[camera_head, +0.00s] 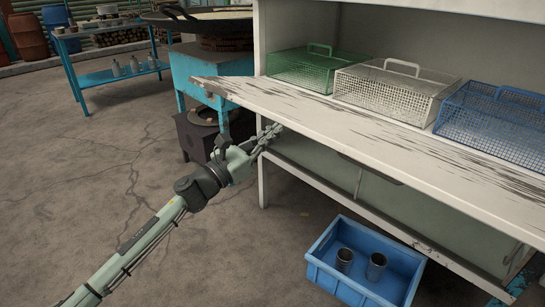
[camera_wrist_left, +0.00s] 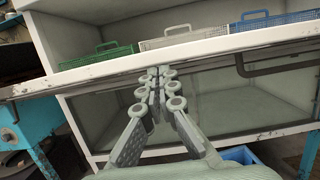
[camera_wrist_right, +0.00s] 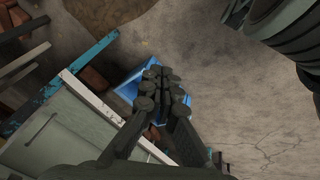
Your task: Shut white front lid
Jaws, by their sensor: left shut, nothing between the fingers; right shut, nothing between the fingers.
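The white front lid (camera_head: 330,125) shows as a worn, scratched board on the white cabinet (camera_head: 268,40). It lies roughly level, folded out in front of the wire baskets. In the left wrist view its front edge (camera_wrist_left: 85,76) crosses behind my fingers. My left gripper (camera_head: 274,131) is shut and empty, close below the lid's front edge near its left end; I cannot tell if it touches. It also shows in the left wrist view (camera_wrist_left: 160,76). My right gripper (camera_wrist_right: 160,72) is shut and empty, in front of a blue crate in the right wrist view.
Green (camera_head: 302,68), white (camera_head: 392,90) and blue (camera_head: 495,122) wire baskets stand on the shelf behind the lid. A blue crate (camera_head: 325,272) with two metal cups sits on the floor below. A blue stove stand (camera_head: 190,66) is at the left.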

